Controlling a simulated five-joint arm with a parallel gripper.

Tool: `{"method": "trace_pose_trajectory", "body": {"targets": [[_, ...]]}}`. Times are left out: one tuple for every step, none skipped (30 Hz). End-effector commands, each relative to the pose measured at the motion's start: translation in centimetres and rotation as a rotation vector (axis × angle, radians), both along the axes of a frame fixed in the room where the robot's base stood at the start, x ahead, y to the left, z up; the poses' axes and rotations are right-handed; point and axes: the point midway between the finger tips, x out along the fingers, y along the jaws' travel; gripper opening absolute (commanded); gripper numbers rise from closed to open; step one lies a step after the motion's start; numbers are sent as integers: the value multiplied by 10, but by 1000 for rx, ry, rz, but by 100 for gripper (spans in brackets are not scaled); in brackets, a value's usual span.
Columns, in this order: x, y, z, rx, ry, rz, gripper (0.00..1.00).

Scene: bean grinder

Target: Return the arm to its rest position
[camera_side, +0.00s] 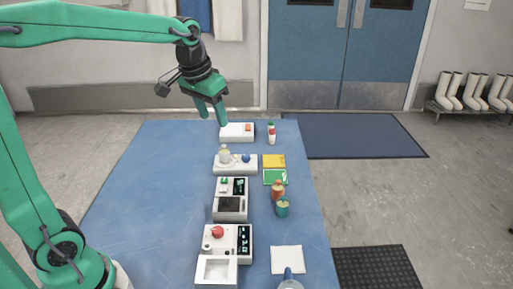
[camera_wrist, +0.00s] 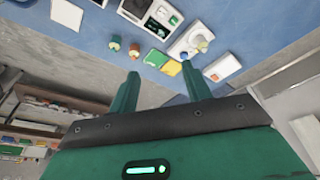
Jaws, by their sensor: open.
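My gripper (camera_side: 211,113) is a green two-finger gripper on my green arm. In the side view it hangs in the air over the far end of the blue table (camera_side: 150,190), fingers pointing down. In the wrist view its two green fingers (camera_wrist: 160,83) stand apart with nothing between them. It looks open and empty. The arm is stretched out from its base at the lower left of the side view. I cannot tell how high the fingertips are above the white box (camera_side: 233,134) near them.
A row of white devices runs down the table: one with a jar (camera_side: 236,168), one with a dark panel (camera_side: 231,203), one with a red knob (camera_side: 217,232). Cups (camera_side: 282,208), yellow and green pads (camera_side: 274,161) and small bottles (camera_side: 272,136) stand right of them. The table's left part is clear.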

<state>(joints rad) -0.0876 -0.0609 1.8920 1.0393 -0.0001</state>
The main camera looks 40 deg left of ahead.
Motion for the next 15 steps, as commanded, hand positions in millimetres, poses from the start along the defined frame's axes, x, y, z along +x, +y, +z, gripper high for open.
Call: {"method": "trace_pose_trajectory", "body": {"targets": [[-12, -3, 4, 1, -16, -6, 49], [-18, -5, 5, 2, -23, -8, 49], [-26, -7, 6, 3, -33, -12, 49], [-32, -8, 6, 3, -39, -15, 49], [-38, -10, 7, 4, -46, -18, 49], [-46, -12, 7, 5, -56, -22, 49], [-52, -13, 8, 5, -65, -25, 49], [-58, -15, 7, 6, -71, -28, 49], [-66, -16, 7, 5, -80, -32, 49], [-72, -18, 7, 6, -87, -35, 49], [-78, -19, 6, 6, -94, -38, 49], [-86, -20, 5, 7, -104, -41, 49], [-91, -21, 5, 7, -112, -43, 49], [-97, -22, 3, 8, -119, -46, 49], [-105, -24, 2, 8, -128, -51, 49]]}}
